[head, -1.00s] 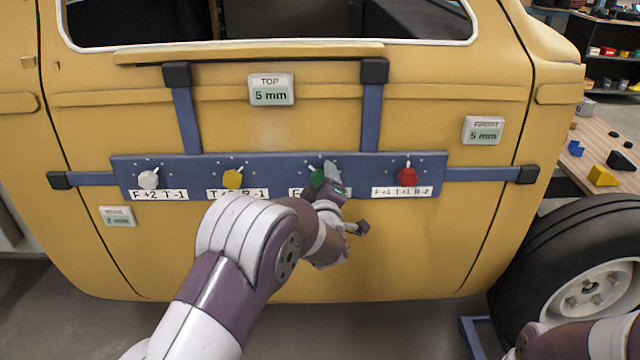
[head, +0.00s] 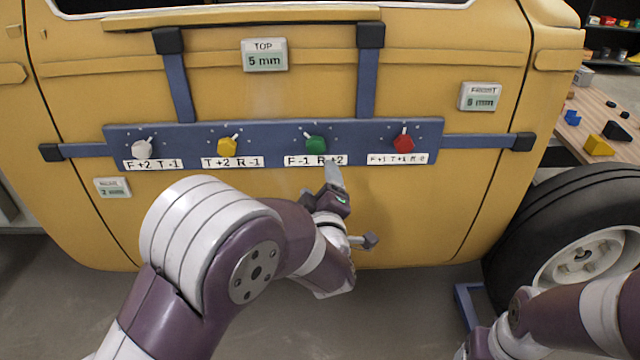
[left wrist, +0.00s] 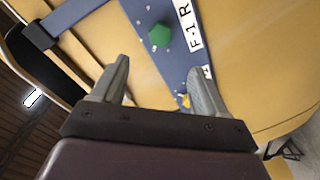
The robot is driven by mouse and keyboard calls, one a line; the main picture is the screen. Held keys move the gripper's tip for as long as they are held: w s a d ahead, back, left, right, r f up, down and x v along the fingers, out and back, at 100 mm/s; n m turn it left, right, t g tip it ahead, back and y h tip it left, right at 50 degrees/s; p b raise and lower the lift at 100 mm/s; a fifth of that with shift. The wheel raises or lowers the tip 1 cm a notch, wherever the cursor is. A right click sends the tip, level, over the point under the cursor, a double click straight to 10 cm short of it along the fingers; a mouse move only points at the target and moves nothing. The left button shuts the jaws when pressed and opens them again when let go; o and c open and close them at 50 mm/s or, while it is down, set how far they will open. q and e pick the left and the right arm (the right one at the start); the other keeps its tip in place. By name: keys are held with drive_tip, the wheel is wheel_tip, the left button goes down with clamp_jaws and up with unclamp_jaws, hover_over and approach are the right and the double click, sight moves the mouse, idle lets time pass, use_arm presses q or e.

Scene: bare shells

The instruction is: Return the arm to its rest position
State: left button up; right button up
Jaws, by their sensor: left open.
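My left arm comes in from the lower left in the head view. Its gripper (head: 333,180) is just below the green knob (head: 316,144) on the blue bar (head: 270,151), apart from it. In the left wrist view the two fingers (left wrist: 158,90) stand wide apart with nothing between them, and the green knob (left wrist: 159,36) shows beyond them. My right arm (head: 560,325) shows at the lower right, and its gripper is out of view.
The bar crosses a yellow car door (head: 420,210) and also bears white (head: 142,149), yellow (head: 228,146) and red (head: 403,139) knobs. A display reading "TOP 5 mm" (head: 265,56) sits above. A tyre (head: 520,235) and a wooden table (head: 600,125) are at the right.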

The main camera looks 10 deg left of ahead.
use_arm(q)
drive_tip(key=s+d+f+m+g+h, duration=0.3)
drive_tip(key=s+f+m+g, duration=0.2)
drive_tip(key=f+m, duration=0.15)
drive_tip(key=s+d+f+m+g+h, duration=0.3)
drive_tip(key=s+f+m+g+h, duration=0.15)
drive_tip(key=f, duration=0.25)
drive_tip(key=s+a+m+g+y, duration=0.2)
drive_tip(key=s+a+m+g, duration=0.4)
drive_tip(key=s, duration=0.7)
drive_tip(key=a+r+n+p, duration=0.2)
drive_tip(key=a+r+p, duration=0.1)
drive_tip(key=r+p, duration=1.1)
drive_tip(key=shift+a+r, duration=0.35)
